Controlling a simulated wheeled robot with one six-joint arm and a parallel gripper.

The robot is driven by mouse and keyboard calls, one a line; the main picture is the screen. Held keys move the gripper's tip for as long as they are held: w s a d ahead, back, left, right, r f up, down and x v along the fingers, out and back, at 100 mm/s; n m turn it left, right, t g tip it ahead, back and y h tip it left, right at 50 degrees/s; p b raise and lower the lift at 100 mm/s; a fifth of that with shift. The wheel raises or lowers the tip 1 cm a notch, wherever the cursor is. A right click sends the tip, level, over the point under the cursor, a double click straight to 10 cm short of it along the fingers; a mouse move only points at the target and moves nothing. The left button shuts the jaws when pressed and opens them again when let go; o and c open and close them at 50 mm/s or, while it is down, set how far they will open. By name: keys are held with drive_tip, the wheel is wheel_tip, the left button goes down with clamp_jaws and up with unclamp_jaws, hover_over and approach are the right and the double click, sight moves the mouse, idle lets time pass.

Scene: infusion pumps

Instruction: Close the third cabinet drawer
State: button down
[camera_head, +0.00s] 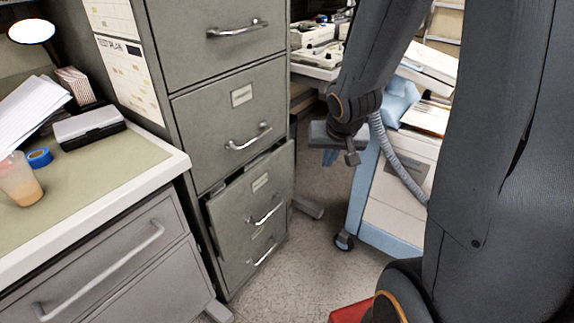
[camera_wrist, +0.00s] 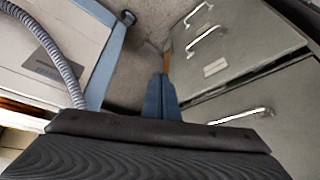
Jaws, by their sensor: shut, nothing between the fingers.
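The grey-green metal filing cabinet (camera_head: 228,85) stands left of centre in the head view. Its third drawer (camera_head: 240,207) sticks out a little, with a dark gap along its top edge. That drawer's silver handle (camera_head: 264,216) faces right. In the wrist view the third drawer (camera_wrist: 240,50) is at upper right, with its handle (camera_wrist: 203,37) and label visible. My gripper (camera_head: 338,157) is to the right of the cabinet front, apart from it. Its blue fingers (camera_wrist: 162,97) are together and empty in the wrist view.
The second drawer (camera_head: 235,125) above looks shut. A white and blue cart (camera_head: 398,190) stands close on the right, with a grey hose. A desk (camera_head: 90,215) with papers and a cup is at left. Speckled floor (camera_head: 310,240) is open between cabinet and cart.

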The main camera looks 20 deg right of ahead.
drive_tip(key=w+d+f+m+t+y+b, duration=0.1)
drive_tip(key=w+d+f+m+t+b, duration=0.15)
drive_tip(key=w+f+b, duration=0.35)
drive_tip(key=w+d+f+m+t+y+b, duration=0.1)
drive_tip(key=w+d+f+t+y+b, duration=0.15)
drive_tip(key=w, duration=0.45)
drive_tip(key=m+t+y+b, duration=0.4)
drive_tip(key=y+b, duration=0.4)
drive_tip(key=b, duration=0.3)
approach(283, 151)
drive_tip(key=b+x, duration=0.4)
drive_tip(key=x, duration=0.2)
drive_tip(key=shift+w+f, duration=0.2)
drive_tip(key=shift+a, duration=0.1)
drive_tip(key=shift+r+p+x, duration=0.2)
drive_tip(key=shift+p+x, duration=0.75)
drive_tip(key=shift+x, duration=1.45)
drive_tip(key=shift+a+n, duration=0.1)
drive_tip(key=shift+n, duration=0.15)
